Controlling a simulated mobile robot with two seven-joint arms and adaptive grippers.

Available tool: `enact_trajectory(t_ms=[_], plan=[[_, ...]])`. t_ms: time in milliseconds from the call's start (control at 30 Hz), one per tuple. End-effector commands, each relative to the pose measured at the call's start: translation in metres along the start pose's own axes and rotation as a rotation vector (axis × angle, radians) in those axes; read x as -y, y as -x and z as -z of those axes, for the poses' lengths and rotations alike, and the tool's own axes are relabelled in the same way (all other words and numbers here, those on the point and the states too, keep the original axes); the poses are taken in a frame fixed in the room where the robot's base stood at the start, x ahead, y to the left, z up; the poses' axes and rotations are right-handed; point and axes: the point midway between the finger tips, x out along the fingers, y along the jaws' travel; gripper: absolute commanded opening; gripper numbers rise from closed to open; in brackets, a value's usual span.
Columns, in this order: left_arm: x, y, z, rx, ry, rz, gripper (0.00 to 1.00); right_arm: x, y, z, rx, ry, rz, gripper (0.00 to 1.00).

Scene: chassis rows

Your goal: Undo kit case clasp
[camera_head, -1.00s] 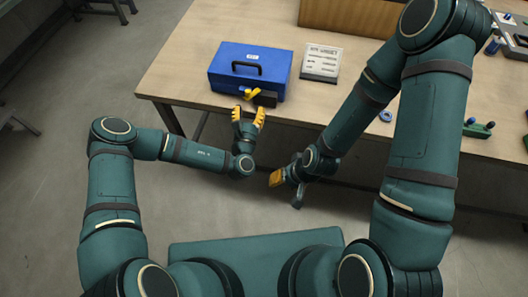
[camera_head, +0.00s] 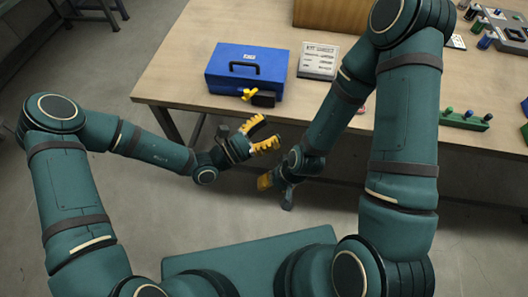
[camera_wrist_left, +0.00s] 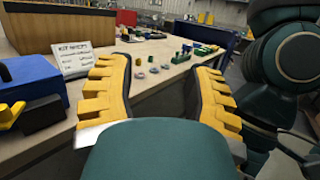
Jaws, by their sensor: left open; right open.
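The blue kit case (camera_head: 222,68) stands closed near the table's front edge, with a black handle on its lid. A yellow clasp (camera_head: 248,95) and a black block (camera_head: 264,99) sit at its front. The case also shows at the left of the left wrist view (camera_wrist_left: 32,78), with the yellow clasp (camera_wrist_left: 9,115). My left gripper (camera_head: 270,133) is open and empty, in front of and below the clasp, apart from it. Its fingers point right, past the case. My right gripper (camera_head: 275,188) is open and low in front of the table; its fingertips are partly hidden.
A kit sheet on a stand (camera_head: 318,62) stands right of the case. A wooden box (camera_head: 330,14) is behind. A green rack with pegs (camera_head: 465,120) and a grey fixture (camera_head: 505,30) lie at the right. The table (camera_head: 175,80) is bare left of the case.

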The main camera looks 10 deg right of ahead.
Motion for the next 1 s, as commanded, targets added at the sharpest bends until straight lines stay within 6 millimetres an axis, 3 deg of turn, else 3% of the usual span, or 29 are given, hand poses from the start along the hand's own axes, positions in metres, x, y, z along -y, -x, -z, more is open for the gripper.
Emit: enact_trajectory(t_ms=[300, 767, 800, 867, 1000], plan=[[0.043, 0.015, 0.009, -0.102, -0.014, 0.218, 0.52, -0.002, -0.006, -0.001, 0.000, 0.000, 0.000, 0.47], [0.053, 0.021, 0.011, -0.133, -0.020, 0.272, 0.52, -0.003, -0.007, -0.001, 0.000, 0.000, 0.000, 0.47], [0.053, 0.021, 0.011, -0.133, -0.020, 0.272, 0.52, -0.003, -0.007, -0.001, 0.000, 0.000, 0.000, 0.52], [0.054, 0.022, 0.012, -0.138, -0.023, 0.278, 0.52, -0.003, -0.006, 0.000, 0.000, -0.002, -0.002, 0.52], [0.072, 0.034, 0.020, -0.210, -0.067, 0.376, 0.52, -0.011, 0.001, 0.011, 0.004, -0.029, -0.034, 0.52]])
